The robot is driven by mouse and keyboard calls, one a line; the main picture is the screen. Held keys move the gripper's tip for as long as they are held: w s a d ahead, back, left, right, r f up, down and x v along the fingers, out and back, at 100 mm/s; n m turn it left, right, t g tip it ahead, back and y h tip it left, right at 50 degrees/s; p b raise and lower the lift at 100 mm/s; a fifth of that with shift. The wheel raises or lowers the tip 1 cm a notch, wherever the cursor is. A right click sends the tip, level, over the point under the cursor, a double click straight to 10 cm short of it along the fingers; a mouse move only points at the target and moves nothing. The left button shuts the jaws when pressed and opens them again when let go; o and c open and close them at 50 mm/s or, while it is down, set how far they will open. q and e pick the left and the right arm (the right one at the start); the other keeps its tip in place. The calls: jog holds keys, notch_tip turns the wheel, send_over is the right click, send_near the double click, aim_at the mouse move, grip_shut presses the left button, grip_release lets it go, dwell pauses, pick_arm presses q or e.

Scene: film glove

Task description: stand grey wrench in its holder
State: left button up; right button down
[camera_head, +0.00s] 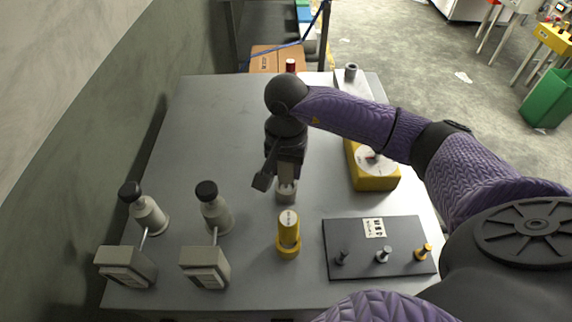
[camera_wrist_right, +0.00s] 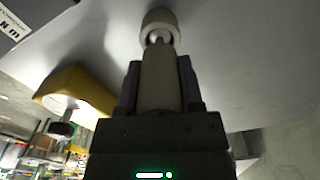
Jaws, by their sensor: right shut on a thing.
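My right gripper (camera_head: 287,165) points down over the middle of the table and is shut on the grey wrench (camera_head: 287,172), a pale grey cylinder. In the right wrist view the wrench (camera_wrist_right: 159,80) lies between the two fingers (camera_wrist_right: 160,85), its metal tip pointing away from the gripper. The grey round holder (camera_head: 286,197) stands directly under it; it also shows in the right wrist view (camera_wrist_right: 160,22). The tip overlaps the holder's opening; how deep it sits, I cannot tell. My left gripper is not in view.
A yellow wrench (camera_head: 289,225) stands in its yellow base just in front. A dark board (camera_head: 350,262) with three pegs lies front right. A yellow dial tester (camera_head: 375,181) is at right. Two grey black-capped devices (camera_head: 215,210) (camera_head: 148,212) stand left. The table's back left is clear.

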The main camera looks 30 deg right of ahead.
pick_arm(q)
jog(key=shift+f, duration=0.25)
pick_arm(e)
jog(key=shift+f, duration=0.25)
jog(key=c, duration=0.6)
grip_release()
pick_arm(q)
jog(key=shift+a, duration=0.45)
pick_arm(e)
jog(key=o, duration=0.5)
jog(key=shift+c, duration=0.2)
notch_tip(320, 180, up, 9)
jog(key=shift+p, duration=0.45)
jog(key=shift+r, duration=0.5)
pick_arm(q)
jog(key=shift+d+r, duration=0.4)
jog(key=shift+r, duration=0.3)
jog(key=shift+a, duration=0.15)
